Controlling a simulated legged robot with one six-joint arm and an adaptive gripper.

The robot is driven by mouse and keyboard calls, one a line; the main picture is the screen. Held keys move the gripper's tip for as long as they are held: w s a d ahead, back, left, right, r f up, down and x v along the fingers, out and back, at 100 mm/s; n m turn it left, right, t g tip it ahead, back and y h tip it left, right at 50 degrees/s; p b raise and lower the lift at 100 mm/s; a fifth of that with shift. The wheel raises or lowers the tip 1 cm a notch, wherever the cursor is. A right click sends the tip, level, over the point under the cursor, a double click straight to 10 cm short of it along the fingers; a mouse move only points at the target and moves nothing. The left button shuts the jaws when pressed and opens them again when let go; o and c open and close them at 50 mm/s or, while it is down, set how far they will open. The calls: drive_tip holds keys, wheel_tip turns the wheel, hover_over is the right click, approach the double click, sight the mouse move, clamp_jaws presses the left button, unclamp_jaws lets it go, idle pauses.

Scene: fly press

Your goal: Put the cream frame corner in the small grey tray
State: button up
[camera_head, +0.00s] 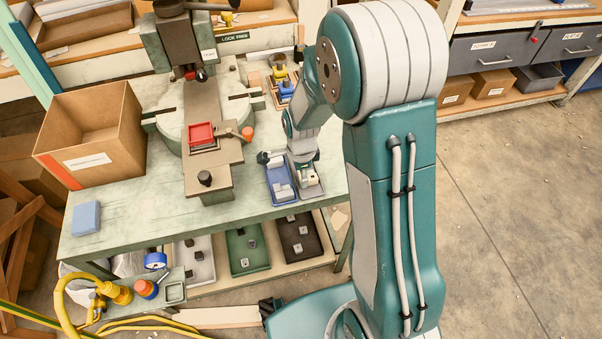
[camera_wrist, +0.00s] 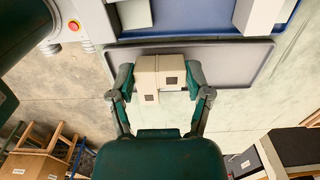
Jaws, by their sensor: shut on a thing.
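The cream frame corner (camera_wrist: 158,72) is an L-shaped block with dark square recesses, held between the two fingers of my gripper (camera_wrist: 158,82). In the head view my gripper (camera_head: 306,178) is at the table's front right, with the corner partly hidden by it. The small grey tray (camera_wrist: 236,62) lies directly under or behind the corner in the wrist view; the corner overlaps its near rim. The grey tray also shows in the head view (camera_head: 314,190). I cannot tell whether the corner touches the tray floor.
A blue tray (camera_head: 270,172) with pale pieces adjoins the grey tray on the left. A cardboard box (camera_head: 95,135) and a blue block (camera_head: 86,217) are at left. The front middle tabletop is clear.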

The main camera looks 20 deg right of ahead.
drive_tip(key=shift+f, duration=0.3)
drive_tip(key=o, duration=1.2)
wheel_tip(320, 180, up, 12)
drive_tip(key=s+d+r+n+t, duration=0.2)
drive_tip(key=s+r+n+t, duration=0.3)
drive_tip(key=s+r+n, duration=1)
drive_tip(key=shift+s+n+t, duration=0.3)
drive_tip(key=shift+s+n, duration=1.2)
drive_tip(key=shift+s, duration=0.15)
